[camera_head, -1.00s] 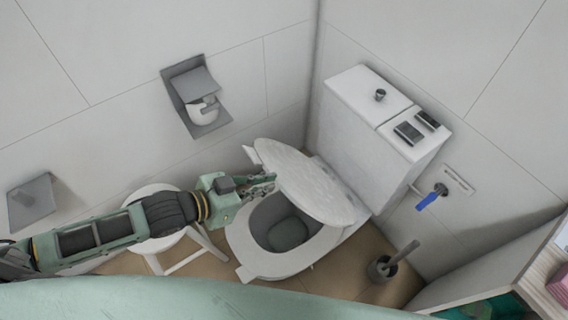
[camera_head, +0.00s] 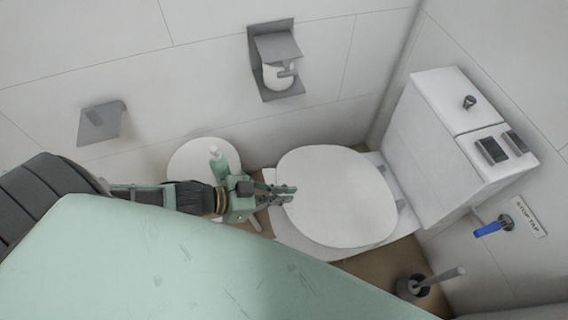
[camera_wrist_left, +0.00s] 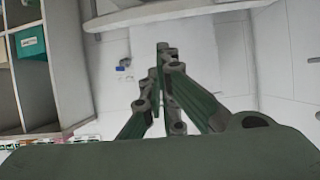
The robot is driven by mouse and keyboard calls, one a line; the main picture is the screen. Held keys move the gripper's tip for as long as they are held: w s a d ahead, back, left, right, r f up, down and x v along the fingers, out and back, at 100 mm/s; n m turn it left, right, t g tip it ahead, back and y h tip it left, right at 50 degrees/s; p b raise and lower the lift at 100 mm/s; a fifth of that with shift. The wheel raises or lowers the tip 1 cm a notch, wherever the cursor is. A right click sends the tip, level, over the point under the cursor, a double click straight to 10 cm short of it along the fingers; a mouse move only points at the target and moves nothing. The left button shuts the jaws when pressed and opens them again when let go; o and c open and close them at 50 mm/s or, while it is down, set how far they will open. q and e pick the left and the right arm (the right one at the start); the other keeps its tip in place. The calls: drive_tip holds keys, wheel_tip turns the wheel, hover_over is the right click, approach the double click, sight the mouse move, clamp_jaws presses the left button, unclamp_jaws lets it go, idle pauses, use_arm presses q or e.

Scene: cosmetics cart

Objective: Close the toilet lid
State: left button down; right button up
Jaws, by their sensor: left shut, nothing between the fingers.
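The white toilet lid (camera_head: 335,197) lies over the bowl in the head view and covers its opening. Whether it rests fully on the seat I cannot tell. Part of the white toilet base (camera_head: 292,240) shows below the lid's lower left edge. The cistern (camera_head: 446,140) stands behind the lid, to the right. My left gripper (camera_head: 290,192) is shut and empty, its fingertips at the lid's left edge. Whether they touch it is unclear. The shut fingers (camera_wrist_left: 163,50) also show in the left wrist view. My right gripper is not in view.
A toilet brush (camera_head: 415,287) stands at the lower right. A blue tap handle (camera_head: 488,229) is on the wall. The left wrist view shows shelves (camera_wrist_left: 45,75) at left.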

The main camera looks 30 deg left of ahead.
use_arm(q)
wheel_tip(320, 180, up, 5)
drive_tip(key=p, duration=0.5)
drive_tip(key=s+a+f+b, duration=0.2)
drive_tip(key=s+a+f, duration=0.2)
drive_tip(key=s+a, duration=0.2)
drive_tip(key=shift+s+a+f, duration=0.2)
drive_tip(key=shift+s+a, duration=0.15)
drive_tip(key=shift+s, duration=0.05)
